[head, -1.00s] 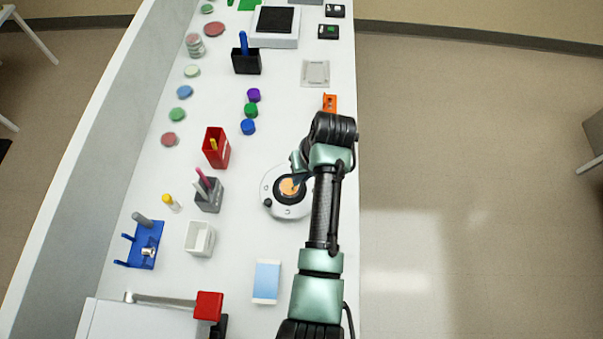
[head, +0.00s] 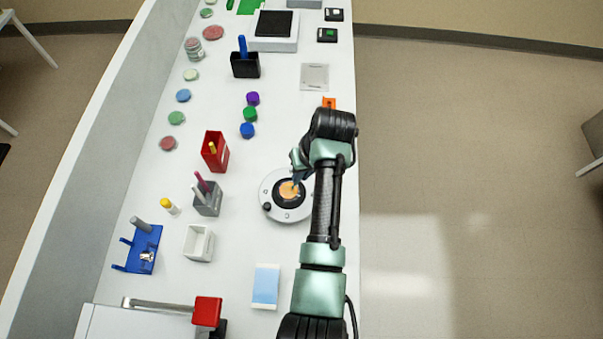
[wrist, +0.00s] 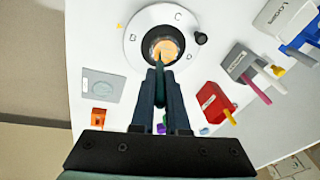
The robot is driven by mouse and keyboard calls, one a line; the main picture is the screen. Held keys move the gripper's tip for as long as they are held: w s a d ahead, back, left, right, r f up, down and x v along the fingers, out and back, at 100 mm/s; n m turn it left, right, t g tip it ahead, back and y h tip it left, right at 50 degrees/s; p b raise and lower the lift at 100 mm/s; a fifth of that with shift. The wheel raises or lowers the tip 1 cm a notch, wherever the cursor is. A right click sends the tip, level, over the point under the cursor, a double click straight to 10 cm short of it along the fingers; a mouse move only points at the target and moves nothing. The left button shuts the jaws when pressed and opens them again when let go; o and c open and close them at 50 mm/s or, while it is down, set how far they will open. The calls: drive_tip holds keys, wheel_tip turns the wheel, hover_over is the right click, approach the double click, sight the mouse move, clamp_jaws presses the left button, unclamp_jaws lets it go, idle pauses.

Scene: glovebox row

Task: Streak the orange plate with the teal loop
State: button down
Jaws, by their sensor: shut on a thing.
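The orange plate (head: 289,190) sits in the dark centre of a white round turntable (head: 273,207), left of my gripper. In the wrist view, the orange plate (wrist: 170,43) is inside the white ring (wrist: 140,28), just past my fingertips. My gripper (wrist: 160,82) is shut on the teal loop (wrist: 159,66), a thin teal piece between the fingers that points at the plate. The loop's tip overlaps the plate's near part in the wrist view; I cannot tell whether it touches. In the head view my gripper (head: 299,172) is partly hidden by my arm.
A red holder (head: 215,152), a grey holder (head: 207,199) with sticks and a white open box (head: 198,243) stand left of the turntable. Blue, green and purple caps (head: 248,130) lie behind it. An orange block (head: 329,102) is beyond my wrist. The bench edge is close on the right.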

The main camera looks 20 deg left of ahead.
drive_tip(key=shift+w+a, duration=0.1)
drive_tip(key=shift+w, duration=0.4)
idle(0.4)
drive_tip(key=shift+s+a, duration=0.1)
drive_tip(key=shift+a, duration=0.3)
idle(0.4)
drive_tip(key=shift+s+d+p, duration=0.2)
drive_tip(key=shift+s+p, duration=0.6)
drive_tip(key=shift+p, duration=0.2)
drive_tip(key=shift+s+d+p, duration=0.2)
drive_tip(key=shift+s+p, duration=0.55)
drive_tip(key=shift+p, duration=0.25)
idle(1.2)
drive_tip(key=shift+s+a, duration=0.15)
drive_tip(key=shift+a, duration=0.25)
idle(0.4)
drive_tip(key=shift+w+a+b, duration=0.2)
drive_tip(key=shift+w+b, duration=0.1)
drive_tip(key=shift+w, duration=0.3)
drive_tip(key=shift+w+a+b, duration=0.15)
drive_tip(key=shift+w+b, duration=0.1)
drive_tip(key=shift+w, duration=0.3)
idle(1.1)
